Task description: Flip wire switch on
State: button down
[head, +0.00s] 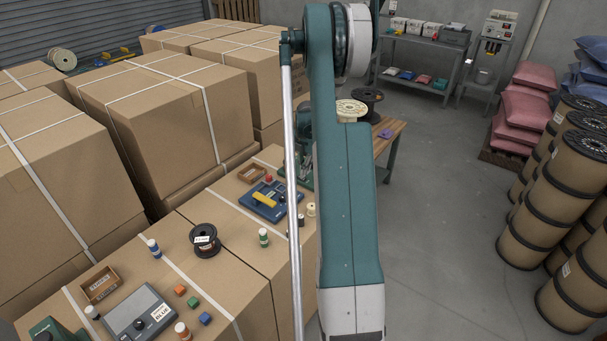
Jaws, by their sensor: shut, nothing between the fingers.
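I cannot tell for sure which thing is the wire switch. A grey box with a black knob (139,313) stands on the near carton top at the lower left, with a small white label reading BLUE at its right side. A blue device with a yellow bar (265,201) lies farther back on the carton tops, just left of my arm. The position of any switch lever is too small to read. My arm fills the middle of the head view and hides what is behind it. My gripper is not visible.
A black spool (205,240), small coloured blocks (193,302), a brown tray (100,284) and several little bottles (264,237) stand on the carton tops. Tall strapped cartons (160,110) rise behind. Big copper spools (562,190) stand at right. Open floor (450,230) lies between.

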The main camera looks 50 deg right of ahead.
aim_at(305, 179)
notch_tip(305, 179, up, 12)
jog(key=s+p, duration=0.1)
jog(key=shift+s+f, duration=0.15)
jog(key=shift+s, duration=0.2)
dwell(0.4)
jog(key=shift+w+r+t, duration=0.3)
jog(key=shift+w+t, duration=0.2)
jog(key=shift+w, duration=0.15)
jog(key=shift+f, duration=0.1)
jog(key=f, duration=0.4)
jog(key=w+f+b, duration=0.1)
jog(key=f, duration=0.4)
jog(key=w+f, duration=0.1)
jog(key=f, duration=0.3)
jog(key=shift+f+b, duration=0.3)
jog(key=shift+f, duration=0.05)
